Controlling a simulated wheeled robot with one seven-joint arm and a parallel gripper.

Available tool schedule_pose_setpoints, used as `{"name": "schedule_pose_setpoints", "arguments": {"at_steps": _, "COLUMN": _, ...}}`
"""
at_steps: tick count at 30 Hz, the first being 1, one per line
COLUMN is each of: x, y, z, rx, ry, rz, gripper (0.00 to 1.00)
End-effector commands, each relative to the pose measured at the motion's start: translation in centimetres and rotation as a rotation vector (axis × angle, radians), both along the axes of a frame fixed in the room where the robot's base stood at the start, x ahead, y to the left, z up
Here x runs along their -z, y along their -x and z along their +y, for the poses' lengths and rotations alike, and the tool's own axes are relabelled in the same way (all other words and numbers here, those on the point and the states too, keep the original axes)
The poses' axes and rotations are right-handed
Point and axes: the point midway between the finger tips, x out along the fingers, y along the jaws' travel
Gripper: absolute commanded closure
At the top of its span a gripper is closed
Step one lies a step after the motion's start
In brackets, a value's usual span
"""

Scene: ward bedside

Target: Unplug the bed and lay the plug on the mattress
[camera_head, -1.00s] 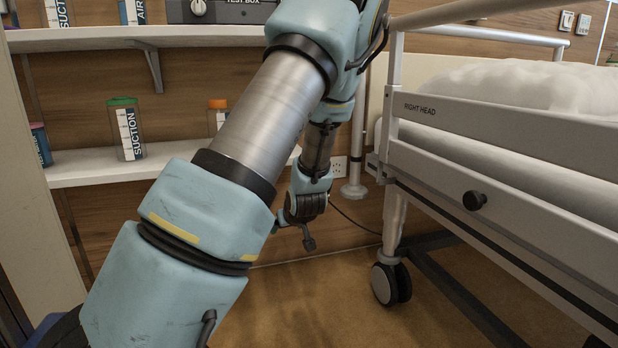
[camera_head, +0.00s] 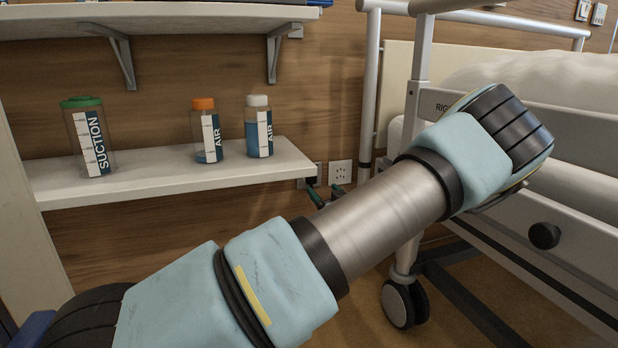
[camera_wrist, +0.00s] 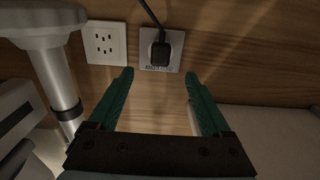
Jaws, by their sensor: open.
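The black bed plug (camera_wrist: 160,52) sits in a wall socket (camera_wrist: 146,66), and its cord (camera_wrist: 150,14) leads off the top edge in the wrist view. In the head view the plug's socket is mostly hidden near the shelf's right end. My gripper (camera_wrist: 159,74) is open and empty, with green fingers spread to either side of the plug's line and short of it, apparently not touching. The fingers (camera_head: 327,193) show small in the head view, low by the wall. The bed's white mattress (camera_head: 580,187) lies behind the side rail at right; a white pillow (camera_head: 545,76) rests above.
A second, empty socket (camera_wrist: 105,43) is beside the plug; it also shows in the head view (camera_head: 341,173). The bed's rail (camera_head: 470,105), pole (camera_head: 369,90) and caster (camera_head: 398,303) stand right.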

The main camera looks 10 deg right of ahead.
Motion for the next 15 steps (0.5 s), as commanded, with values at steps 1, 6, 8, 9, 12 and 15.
{"name": "schedule_pose_setpoints", "arguments": {"at_steps": 1, "x": 0.0, "y": 0.0, "z": 0.0, "rx": 0.000, "ry": 0.000, "rz": 0.001, "gripper": 0.18}}
{"name": "schedule_pose_setpoints", "arguments": {"at_steps": 6, "x": 0.1, "y": -0.1, "z": 0.1, "rx": -0.001, "ry": -0.001, "rz": 0.002, "gripper": 0.18}}
{"name": "schedule_pose_setpoints", "arguments": {"at_steps": 8, "x": 0.1, "y": -0.4, "z": 0.1, "rx": -0.001, "ry": 0.000, "rz": 0.002, "gripper": 0.18}}
{"name": "schedule_pose_setpoints", "arguments": {"at_steps": 9, "x": 0.1, "y": -0.6, "z": 0.2, "rx": -0.001, "ry": 0.000, "rz": 0.002, "gripper": 0.18}}
{"name": "schedule_pose_setpoints", "arguments": {"at_steps": 12, "x": 0.2, "y": -1.6, "z": 0.4, "rx": -0.003, "ry": 0.000, "rz": 0.002, "gripper": 0.18}}
{"name": "schedule_pose_setpoints", "arguments": {"at_steps": 15, "x": 0.3, "y": -2.9, "z": 0.5, "rx": -0.002, "ry": -0.001, "rz": 0.002, "gripper": 0.18}}
